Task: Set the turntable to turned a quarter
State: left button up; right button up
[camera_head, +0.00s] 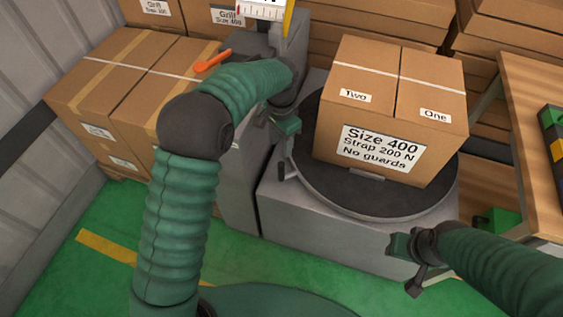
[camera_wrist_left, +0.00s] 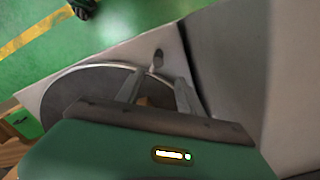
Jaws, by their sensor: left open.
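The turntable (camera_head: 345,199) is a dark round disc with a pale rim on a grey base (camera_head: 330,235). A cardboard box (camera_head: 385,115) labelled "Size 400" sits on it, with its labelled side facing me. A small peg (camera_head: 282,172) stands at the disc's left edge; it also shows in the left wrist view (camera_wrist_left: 157,59). My left gripper (camera_head: 288,140) is open above the disc's left edge, close to the peg. In the left wrist view the peg appears beyond and between the fingertips, apart from them. My right gripper (camera_head: 408,262) is in front of the base; its jaw opening is unclear.
Cardboard boxes (camera_head: 110,85) are stacked at left and behind. A wooden table (camera_head: 530,130) stands at right. Green floor (camera_head: 100,250) is clear at front left.

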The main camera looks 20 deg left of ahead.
pick_arm(q)
jog(key=shift+a, duration=0.1)
jog(key=b, duration=0.2)
send_over(281, 173)
jog(key=w, duration=0.1)
notch_tip(281, 173, down, 5)
jog(key=shift+r, duration=0.1)
jog(key=f+b, duration=0.1)
jog(key=f, duration=0.4)
jog(key=f+b, duration=0.2)
jog(key=f, duration=0.4)
jog(key=shift+w+a, duration=0.2)
jog(key=shift+d+f, duration=0.1)
jog(key=shift+f, duration=0.1)
pick_arm(e)
jog(key=f, duration=0.3)
jog(key=s+f, duration=0.1)
jog(key=f, duration=0.1)
jog(key=shift+d, duration=0.2)
pick_arm(q)
jog(key=shift+r, duration=0.1)
pick_arm(e)
jog(key=shift+r, duration=0.1)
pick_arm(q)
grip_shut()
